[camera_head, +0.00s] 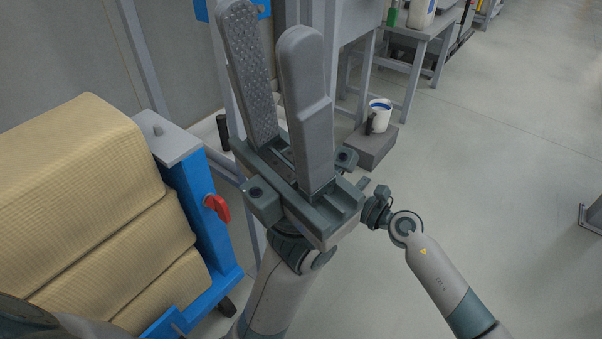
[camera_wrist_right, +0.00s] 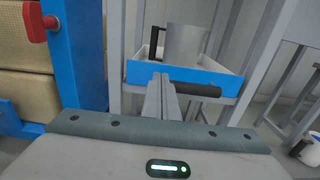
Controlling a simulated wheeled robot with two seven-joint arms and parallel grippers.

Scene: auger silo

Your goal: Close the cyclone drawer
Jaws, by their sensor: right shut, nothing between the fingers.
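The drawer (camera_wrist_right: 150,72) shows in the right wrist view as a white tray with a blue front and a black bar handle (camera_wrist_right: 198,89). It stands open, its inside visible, with a grey metal jug (camera_wrist_right: 184,44) with a black handle in it. My right gripper (camera_wrist_right: 160,80) is shut and empty, its fingertips in front of the blue front, left of the bar handle; I cannot tell whether they touch. In the head view my left gripper (camera_head: 268,25) is open and empty, held up in the foreground, and hides much of the drawer area and my right gripper.
A blue-framed rack with tan sacks (camera_head: 90,200) and a red knob (camera_head: 217,207) stands on the left. A grey table (camera_head: 422,35) stands behind.

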